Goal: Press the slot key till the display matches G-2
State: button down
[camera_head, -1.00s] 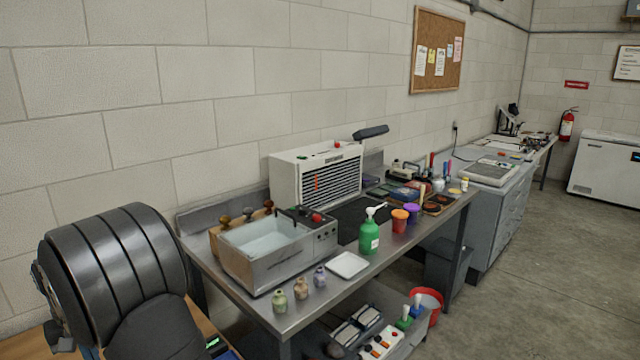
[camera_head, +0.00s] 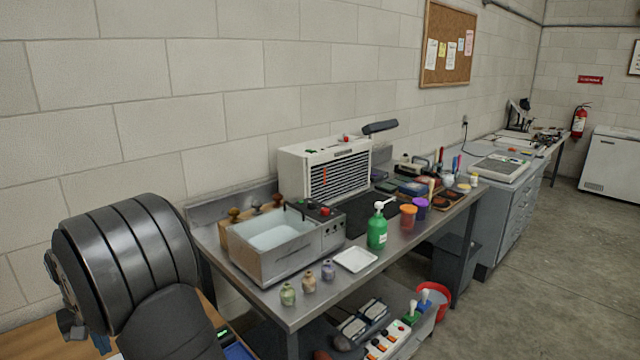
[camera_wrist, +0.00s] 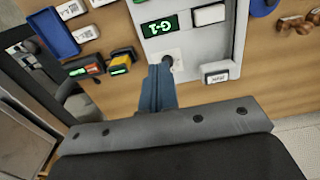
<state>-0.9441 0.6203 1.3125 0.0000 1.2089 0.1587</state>
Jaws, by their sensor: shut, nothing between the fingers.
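In the wrist view, a green-lit display (camera_wrist: 160,26) on a pale grey panel (camera_wrist: 190,42) appears upside down and seems to read G-1. A small white plate with a dark round key (camera_wrist: 178,57) lies beside it, partly covered by my fingertips. My gripper (camera_wrist: 166,66) is shut and empty, its blue fingers pointing at this key. I cannot tell whether the tips touch it. A white blank block (camera_wrist: 209,15) and a labelled block (camera_wrist: 215,72) also sit on the panel.
A blue tray (camera_wrist: 52,33) and small red and yellow devices (camera_wrist: 122,61) lie beside the panel on the wooden top. In the head view, a steel bench (camera_head: 300,311) holds a basin (camera_head: 270,262), a green pump bottle (camera_head: 377,232) and small jars. Floor is clear at right.

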jog(key=s+d+f+n+t+h, duration=0.1)
jog(key=s+f+n+t, duration=0.5)
jog(key=n, duration=1)
jog(key=s+d+t, duration=0.1)
jog(key=s+t, duration=0.2)
jog(key=shift+d+f, duration=0.1)
jog(key=shift+f, duration=0.1)
jog(key=shift+f, duration=4.3)
jog(key=shift+f, duration=0.4)
